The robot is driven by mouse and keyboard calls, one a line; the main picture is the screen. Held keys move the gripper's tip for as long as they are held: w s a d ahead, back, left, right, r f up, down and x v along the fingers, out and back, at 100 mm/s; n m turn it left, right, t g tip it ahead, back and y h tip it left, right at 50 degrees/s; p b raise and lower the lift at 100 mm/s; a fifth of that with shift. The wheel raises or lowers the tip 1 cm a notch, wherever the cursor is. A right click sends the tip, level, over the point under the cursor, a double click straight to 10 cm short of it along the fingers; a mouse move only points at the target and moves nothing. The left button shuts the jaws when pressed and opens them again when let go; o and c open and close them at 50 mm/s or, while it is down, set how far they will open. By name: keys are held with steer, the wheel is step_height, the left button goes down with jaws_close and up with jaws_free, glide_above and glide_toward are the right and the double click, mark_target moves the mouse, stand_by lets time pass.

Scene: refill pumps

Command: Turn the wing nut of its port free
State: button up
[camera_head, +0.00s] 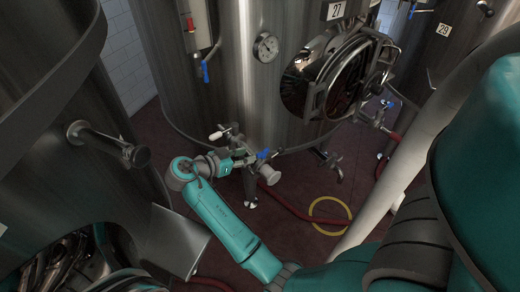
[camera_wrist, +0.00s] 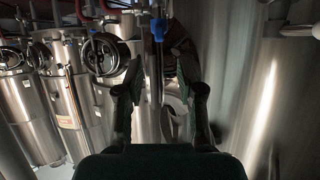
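My gripper (camera_head: 240,157) is at the low outlet fittings of the tank numbered 27 (camera_head: 225,70). In the wrist view my gripper (camera_wrist: 159,72) has its two dark fingers apart, with a gap between them. A thin upright metal part with a blue handle (camera_wrist: 158,28) shows in that gap; I cannot tell whether the fingers touch it. In the head view a blue valve handle (camera_head: 263,154) and a pale round port end (camera_head: 270,175) are just right of my gripper. I cannot make out the wing nut clearly in either view.
A white-tipped fitting (camera_head: 217,135) is just above my gripper. A round manway door (camera_head: 345,78) and a gauge (camera_head: 266,47) are higher on the tank. A red hose (camera_head: 300,214) and a yellow ring (camera_head: 330,216) lie on the floor. Another tank (camera_head: 100,150) stands at left.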

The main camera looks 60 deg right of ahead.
mark_target(263, 151)
steer(key=x, duration=0.9)
steer(key=shift+s+d+f, duration=0.1)
steer(key=shift+d+f, duration=0.1)
steer(key=shift+d, duration=0.05)
steer(key=shift+c, duration=0.2)
jaws_close()
